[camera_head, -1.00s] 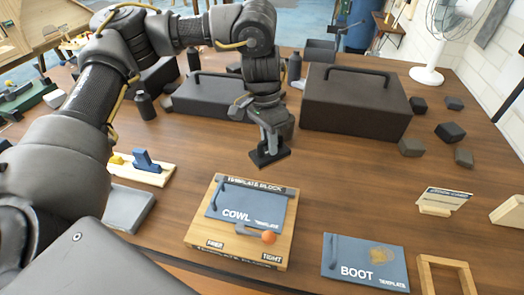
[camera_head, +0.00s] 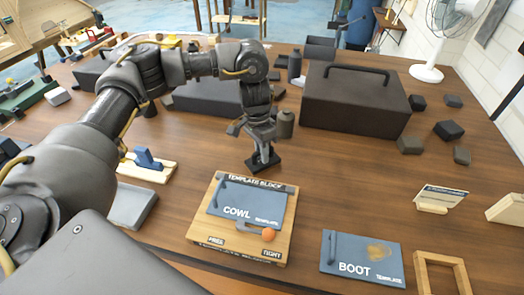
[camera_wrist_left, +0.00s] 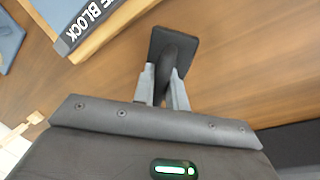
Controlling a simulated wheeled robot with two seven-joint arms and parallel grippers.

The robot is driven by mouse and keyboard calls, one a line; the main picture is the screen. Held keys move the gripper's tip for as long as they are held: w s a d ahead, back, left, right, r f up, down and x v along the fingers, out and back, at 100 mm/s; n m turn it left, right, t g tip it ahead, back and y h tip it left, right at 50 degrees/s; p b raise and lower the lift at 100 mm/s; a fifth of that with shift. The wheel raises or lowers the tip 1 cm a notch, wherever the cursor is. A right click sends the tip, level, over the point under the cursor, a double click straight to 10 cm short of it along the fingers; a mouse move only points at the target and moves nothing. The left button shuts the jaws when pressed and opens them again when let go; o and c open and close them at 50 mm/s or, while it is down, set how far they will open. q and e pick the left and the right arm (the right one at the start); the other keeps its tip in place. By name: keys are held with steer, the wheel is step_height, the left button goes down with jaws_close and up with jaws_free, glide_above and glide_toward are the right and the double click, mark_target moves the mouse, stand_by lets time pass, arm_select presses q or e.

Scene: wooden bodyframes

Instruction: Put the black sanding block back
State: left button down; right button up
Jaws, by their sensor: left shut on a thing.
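The black sanding block (camera_head: 264,164) has a flat dark pad and an upright grip. My left gripper (camera_head: 264,150) is shut on that grip, just behind the wooden template block (camera_head: 280,240). In the left wrist view the sanding block (camera_wrist_left: 167,42) shows between and beyond the fingertips of the gripper (camera_wrist_left: 164,85), its pad near the tabletop. I cannot tell whether it touches the table. My right gripper is not in view.
Several dark blocks (camera_head: 449,130) lie at right. The blue boot template (camera_head: 362,259) lies in front. The table's middle right is clear.

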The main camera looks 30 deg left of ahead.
arm_select(q)
steer(key=shift+d, duration=0.1)
steer(key=c, duration=1.4)
jaws_free()
steer(key=shift+s+f, duration=0.1)
step_height(320, 180, up, 12)
steer(key=w+a, duration=0.1)
steer(key=a, duration=0.1)
steer(key=shift+w, duration=0.15)
steer(key=shift+a, duration=0.1)
